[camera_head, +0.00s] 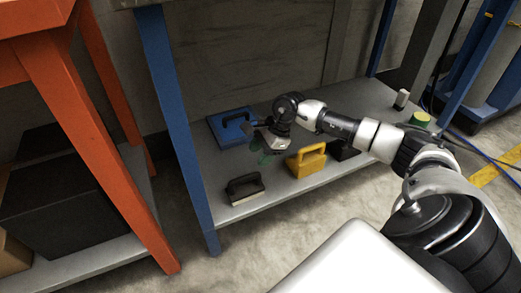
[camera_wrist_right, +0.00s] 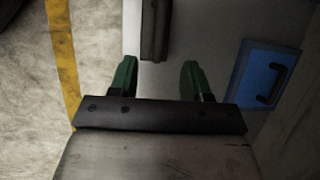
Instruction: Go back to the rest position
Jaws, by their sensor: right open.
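My right arm reaches in from the right in the head view. Its gripper (camera_head: 267,149) hangs over the grey lower shelf (camera_head: 285,187) of a bench with blue legs. In the right wrist view my right gripper (camera_wrist_right: 159,77) shows two green fingers set wide apart, with nothing between them. A blue case with a handle (camera_head: 230,127) lies on the shelf behind the gripper; it also shows at the right of the wrist view (camera_wrist_right: 265,78). My left gripper is in neither view.
On the shelf stand a black-handled block (camera_head: 245,188), a yellow handled block (camera_head: 306,160), a dark block (camera_head: 345,150), a green-yellow round item (camera_head: 420,118) and a small white-black item (camera_head: 402,99). A blue leg (camera_head: 175,120) and an orange bench leg (camera_head: 95,140) stand left.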

